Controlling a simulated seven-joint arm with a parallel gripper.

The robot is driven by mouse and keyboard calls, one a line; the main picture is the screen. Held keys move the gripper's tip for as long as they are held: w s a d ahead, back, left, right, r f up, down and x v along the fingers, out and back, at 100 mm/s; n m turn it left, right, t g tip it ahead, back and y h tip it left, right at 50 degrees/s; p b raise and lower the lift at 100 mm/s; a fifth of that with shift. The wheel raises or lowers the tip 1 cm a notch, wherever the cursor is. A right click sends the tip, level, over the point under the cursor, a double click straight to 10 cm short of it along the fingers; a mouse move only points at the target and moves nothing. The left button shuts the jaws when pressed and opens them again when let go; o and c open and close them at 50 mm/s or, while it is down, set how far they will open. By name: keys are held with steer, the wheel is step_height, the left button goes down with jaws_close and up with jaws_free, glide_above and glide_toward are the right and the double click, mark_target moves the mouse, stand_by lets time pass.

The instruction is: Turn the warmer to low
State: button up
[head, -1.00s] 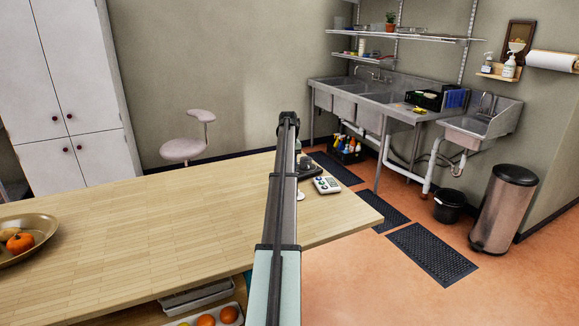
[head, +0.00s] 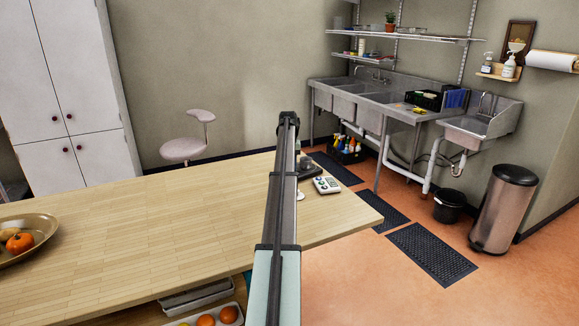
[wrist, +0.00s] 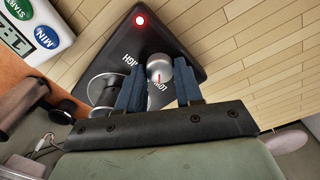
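The warmer is a dark, roughly triangular unit (wrist: 118,44) on the wooden counter in the wrist view. It has a lit red light (wrist: 140,20) and the labels HIGH and LOW. Its silver knob (wrist: 160,67) lies between the two blue fingers of my gripper (wrist: 159,78), which stand close against its sides. A small red mark shows on the knob on the side towards LOW. In the head view my arm hides most of the warmer (head: 311,166), and my gripper is hidden there.
A silver cylindrical part (wrist: 103,90) is left of the fingers. A bowl of fruit (head: 42,250) stands far left. The middle of the counter (head: 170,220) is clear.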

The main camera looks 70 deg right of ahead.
steer(key=o, duration=0.4)
steer(key=shift+r, duration=0.1)
steer(key=r, duration=1.3)
steer(key=shift+w+a+r, duration=0.1)
steer(key=shift+w+r, duration=0.1)
steer(key=shift+r, duration=0.1)
